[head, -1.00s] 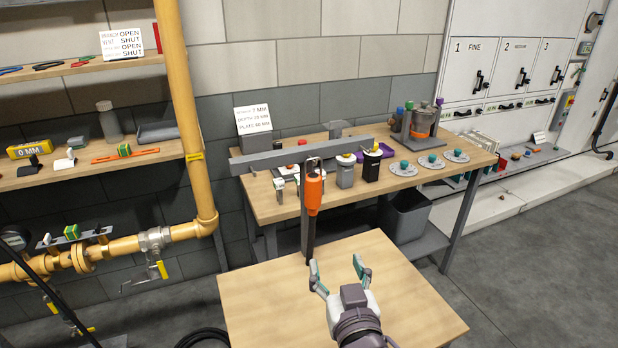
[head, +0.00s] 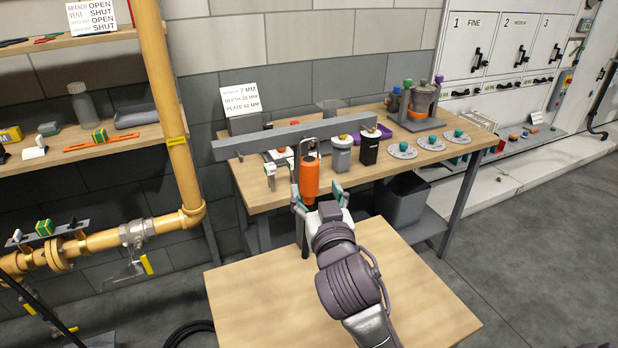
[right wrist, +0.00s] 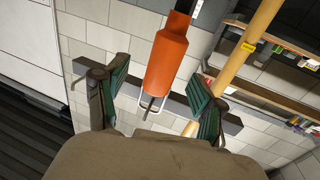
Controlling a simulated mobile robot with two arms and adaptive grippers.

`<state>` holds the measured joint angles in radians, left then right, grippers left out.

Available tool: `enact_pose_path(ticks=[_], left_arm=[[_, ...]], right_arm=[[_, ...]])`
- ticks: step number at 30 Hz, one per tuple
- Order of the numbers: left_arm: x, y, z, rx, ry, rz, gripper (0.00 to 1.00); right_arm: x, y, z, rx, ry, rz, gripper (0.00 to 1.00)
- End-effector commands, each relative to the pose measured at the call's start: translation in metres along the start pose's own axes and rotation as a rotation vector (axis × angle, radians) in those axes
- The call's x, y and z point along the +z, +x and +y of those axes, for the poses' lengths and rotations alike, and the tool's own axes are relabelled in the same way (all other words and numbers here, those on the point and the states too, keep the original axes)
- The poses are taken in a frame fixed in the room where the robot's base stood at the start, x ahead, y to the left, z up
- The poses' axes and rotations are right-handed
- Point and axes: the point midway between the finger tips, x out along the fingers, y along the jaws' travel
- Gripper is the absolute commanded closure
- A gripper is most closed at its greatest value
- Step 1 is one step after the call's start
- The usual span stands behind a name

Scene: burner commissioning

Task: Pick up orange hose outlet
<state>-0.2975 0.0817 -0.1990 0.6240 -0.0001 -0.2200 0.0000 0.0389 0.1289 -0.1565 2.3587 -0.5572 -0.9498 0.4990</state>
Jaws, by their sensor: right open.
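The orange hose outlet (head: 310,182) is an orange cylinder with a wire loop at its end. It hangs upright at the grey horizontal bar (head: 270,143) above the near wooden table. My right gripper (head: 320,197) is open, its teal-padded fingers close to the lower part of the orange body. In the right wrist view the orange outlet (right wrist: 167,65) lies between the two spread fingers (right wrist: 157,74), with a visible gap on each side. My left gripper is not in view.
The near wooden table (head: 245,290) is bare. Behind it, a workbench (head: 270,195) carries jars, several discs with teal knobs (head: 402,150) and a sign (head: 240,98). A yellow pipe (head: 170,110) rises at the left, beside shelves.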

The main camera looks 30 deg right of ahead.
Motion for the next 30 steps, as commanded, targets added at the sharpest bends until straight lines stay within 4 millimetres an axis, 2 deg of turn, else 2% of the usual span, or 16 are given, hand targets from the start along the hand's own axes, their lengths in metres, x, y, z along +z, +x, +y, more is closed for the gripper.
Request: enact_pose_path(ticks=[1, 4, 12, 21, 30], left_arm=[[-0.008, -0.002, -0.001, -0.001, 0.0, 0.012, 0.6], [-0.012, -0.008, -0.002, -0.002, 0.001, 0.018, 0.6], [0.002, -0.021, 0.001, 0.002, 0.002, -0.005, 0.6], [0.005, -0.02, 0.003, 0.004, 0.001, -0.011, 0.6], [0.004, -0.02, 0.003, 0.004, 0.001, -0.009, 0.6]], right_arm=[[-0.001, 0.003, 0.0, 0.0, 0.0, 0.0, 0.31], [-0.004, 0.013, -0.002, 0.0, -0.002, 0.0, 0.31], [-0.004, 0.05, -0.005, 0.0, -0.001, 0.001, 0.31], [-0.002, 0.053, -0.005, -0.001, 0.0, -0.001, 0.32], [-0.002, 0.053, -0.005, -0.001, 0.0, -0.001, 0.82]])
